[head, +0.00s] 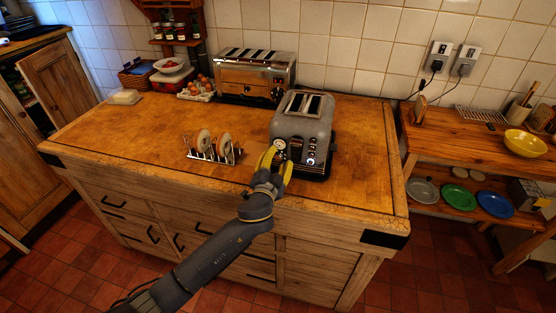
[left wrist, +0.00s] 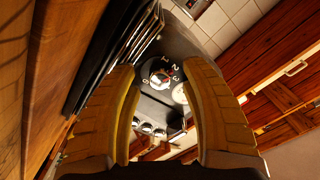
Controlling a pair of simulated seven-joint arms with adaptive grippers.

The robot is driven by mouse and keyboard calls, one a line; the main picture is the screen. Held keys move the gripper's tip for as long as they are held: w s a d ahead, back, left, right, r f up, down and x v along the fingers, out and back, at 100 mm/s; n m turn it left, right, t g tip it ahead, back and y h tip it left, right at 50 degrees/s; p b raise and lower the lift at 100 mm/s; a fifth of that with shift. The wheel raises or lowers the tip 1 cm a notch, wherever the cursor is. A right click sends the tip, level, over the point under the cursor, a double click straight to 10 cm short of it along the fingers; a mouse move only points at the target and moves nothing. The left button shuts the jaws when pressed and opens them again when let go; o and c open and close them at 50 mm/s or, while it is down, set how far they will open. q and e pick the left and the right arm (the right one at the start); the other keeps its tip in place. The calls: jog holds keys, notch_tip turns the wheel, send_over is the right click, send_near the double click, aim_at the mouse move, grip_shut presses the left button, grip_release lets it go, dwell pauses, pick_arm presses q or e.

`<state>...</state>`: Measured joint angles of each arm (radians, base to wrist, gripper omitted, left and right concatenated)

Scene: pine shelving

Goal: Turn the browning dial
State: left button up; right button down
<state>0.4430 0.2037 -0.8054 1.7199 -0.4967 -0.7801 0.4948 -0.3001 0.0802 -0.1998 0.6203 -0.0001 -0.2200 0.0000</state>
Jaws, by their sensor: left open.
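The grey toaster (head: 303,122) stands on the wooden counter, its control face toward me. In the left wrist view its dial (left wrist: 160,77) has a pale knob on a dark numbered face; a second round, whitish disc (left wrist: 181,94) sits beside it, and several small round buttons (left wrist: 147,128) lie in a row. My left gripper (head: 277,159), with yellow fingers, is at the toaster's front left. In the left wrist view its open fingers (left wrist: 159,70) lie to either side of the numbered dial in the picture; I cannot tell whether they touch it. My right gripper is not in view.
A toast rack (head: 213,156) with bread stands left of the toaster. A larger steel toaster (head: 255,76) and a carton of eggs (head: 196,91) are behind. The counter's front left and right end are clear. A side shelf holds a yellow bowl (head: 525,144).

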pick_arm(q)
jog(key=shift+c, duration=0.5)
grip_shut()
jog(key=m, duration=0.4)
jog(key=shift+m, duration=2.3)
jog(key=shift+o, duration=0.5)
grip_release()
